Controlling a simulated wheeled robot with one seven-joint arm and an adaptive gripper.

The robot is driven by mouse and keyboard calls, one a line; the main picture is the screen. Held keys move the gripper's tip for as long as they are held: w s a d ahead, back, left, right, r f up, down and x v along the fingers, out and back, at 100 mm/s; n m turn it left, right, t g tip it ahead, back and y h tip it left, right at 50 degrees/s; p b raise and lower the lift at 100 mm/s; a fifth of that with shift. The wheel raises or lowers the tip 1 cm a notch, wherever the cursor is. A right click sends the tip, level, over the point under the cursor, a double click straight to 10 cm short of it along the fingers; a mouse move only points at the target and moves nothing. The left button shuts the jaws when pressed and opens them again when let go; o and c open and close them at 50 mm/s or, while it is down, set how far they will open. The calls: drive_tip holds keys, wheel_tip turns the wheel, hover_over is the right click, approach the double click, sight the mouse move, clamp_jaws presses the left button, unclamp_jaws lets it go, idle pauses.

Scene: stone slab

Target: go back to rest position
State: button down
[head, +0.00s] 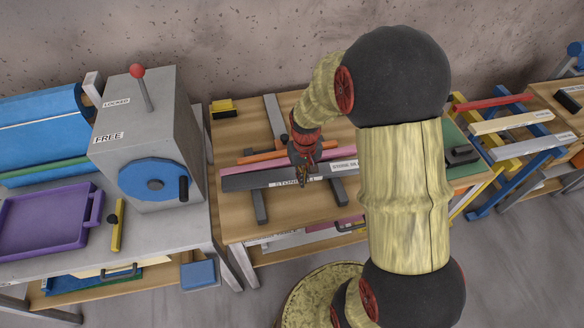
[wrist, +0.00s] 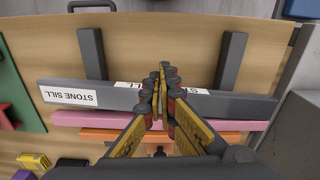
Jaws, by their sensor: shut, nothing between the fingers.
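My gripper (head: 304,176) is above the wooden table in the middle of the head view, over the dark grey bar labelled STONE SILL (head: 240,182). In the wrist view my gripper (wrist: 158,75) points down across the same grey bar (wrist: 205,103), with its yellow and dark fingers close together and nothing between them. I cannot tell whether the fingertips touch the bar. My arm rises at the right of the head view and hides part of the table.
Pink (wrist: 95,119) and orange bars lie beside the grey one, across dark rails (wrist: 231,60). A grey box with a blue wheel (head: 153,184) and a purple tray (head: 45,222) stand on the left bench. Coloured racks (head: 512,121) stand right. Floor shows in front.

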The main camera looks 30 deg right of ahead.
drive_tip(key=s+a+r+t+b, duration=0.1)
drive_tip(key=s+a+r+t, duration=0.1)
drive_tip(key=s+a+r, duration=0.2)
drive_tip(key=s+a+r+n+t+b, duration=0.1)
drive_tip(key=s+a+r, duration=0.3)
drive_tip(key=r, duration=0.7)
drive_tip(key=s+a+r+n+t+b, duration=0.1)
drive_tip(key=s+a+r+t+b, duration=0.1)
drive_tip(key=s+r, duration=0.5)
drive_tip(key=shift+a+r+t+b, duration=0.3)
drive_tip(key=shift+a+b, duration=0.45)
drive_tip(key=shift+a, duration=0.45)
